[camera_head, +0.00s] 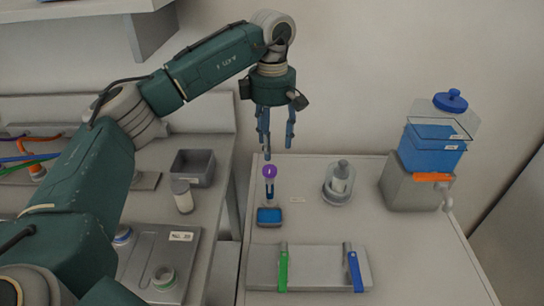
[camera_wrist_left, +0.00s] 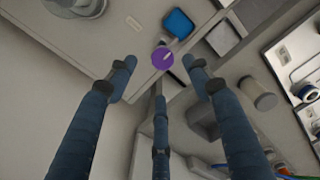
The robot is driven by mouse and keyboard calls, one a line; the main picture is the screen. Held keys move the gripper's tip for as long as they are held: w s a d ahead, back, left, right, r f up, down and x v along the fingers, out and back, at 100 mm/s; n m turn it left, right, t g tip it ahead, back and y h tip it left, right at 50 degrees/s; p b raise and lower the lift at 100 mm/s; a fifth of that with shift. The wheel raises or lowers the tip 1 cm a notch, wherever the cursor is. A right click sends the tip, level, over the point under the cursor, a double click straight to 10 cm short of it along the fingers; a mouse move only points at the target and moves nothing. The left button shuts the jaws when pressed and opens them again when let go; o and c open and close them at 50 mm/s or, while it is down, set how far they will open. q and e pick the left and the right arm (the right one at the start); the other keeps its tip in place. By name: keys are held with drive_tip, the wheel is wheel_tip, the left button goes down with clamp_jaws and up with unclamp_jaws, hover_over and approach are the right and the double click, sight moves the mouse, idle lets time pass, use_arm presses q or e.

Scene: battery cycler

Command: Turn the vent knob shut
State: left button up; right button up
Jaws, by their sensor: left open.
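A purple round knob (camera_head: 269,171) tops a short upright post near the back left edge of the right-hand table. In the left wrist view the purple knob (camera_wrist_left: 162,57) has a pale pointer mark and lies between the fingertips, further off. My left gripper (camera_head: 275,145) points down above the knob, open and empty, with its blue fingers apart from it. No label shows which knob is the vent knob. My right gripper is not in view.
A blue-topped block (camera_head: 269,216) stands just in front of the purple knob. A glass-covered bottle (camera_head: 340,180) is to its right. A grey rack (camera_head: 316,268) with green and blue handles lies in front. A gap separates the two tables.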

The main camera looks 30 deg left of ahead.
use_arm(q)
wheel_tip(320, 180, up, 4)
drive_tip(key=shift+f, duration=0.1)
drive_tip(key=shift+d, duration=0.1)
idle(0.5)
